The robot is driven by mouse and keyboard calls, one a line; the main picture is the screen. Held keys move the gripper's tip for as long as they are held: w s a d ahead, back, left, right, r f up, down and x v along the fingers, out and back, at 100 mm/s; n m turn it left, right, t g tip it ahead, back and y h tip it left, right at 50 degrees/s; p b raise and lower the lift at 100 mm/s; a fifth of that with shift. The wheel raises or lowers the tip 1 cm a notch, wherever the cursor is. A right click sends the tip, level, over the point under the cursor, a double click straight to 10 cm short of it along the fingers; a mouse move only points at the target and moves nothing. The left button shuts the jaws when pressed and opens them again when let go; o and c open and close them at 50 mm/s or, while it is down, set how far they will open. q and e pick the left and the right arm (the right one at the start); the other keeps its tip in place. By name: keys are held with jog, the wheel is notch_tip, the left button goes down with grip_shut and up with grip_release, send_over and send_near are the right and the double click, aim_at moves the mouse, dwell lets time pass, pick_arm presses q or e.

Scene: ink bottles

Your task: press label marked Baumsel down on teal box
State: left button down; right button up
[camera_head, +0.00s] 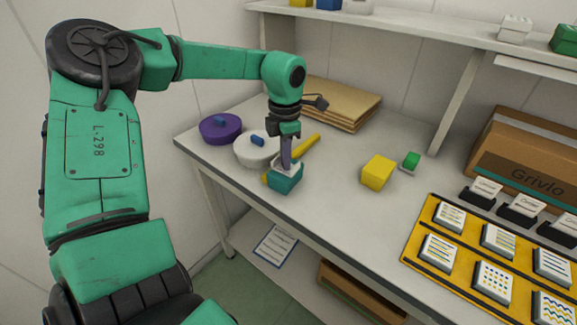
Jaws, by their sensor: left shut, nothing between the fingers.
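A small teal box (286,182) stands near the front edge of the table (332,213), toward its left end. My left gripper (287,165) is shut and empty and points straight down at the top of the teal box. Its fingertips look to be at or touching a pale label (291,169) on the box top. The fingers partly cover the label, and its print is too small to read. My right gripper is not in view.
A purple round container (220,128) and a white one (256,149) stand left. A yellow stick lies behind the box. A yellow box (378,172) and a green stamp (411,160) stand right. A yellow tray (412,243) of patterned blocks lies front right.

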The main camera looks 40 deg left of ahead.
pick_arm(q)
notch_tip(320, 180, up, 7)
jog(key=p, duration=0.4)
jog(key=shift+p, duration=0.4)
jog(key=shift+f, duration=0.1)
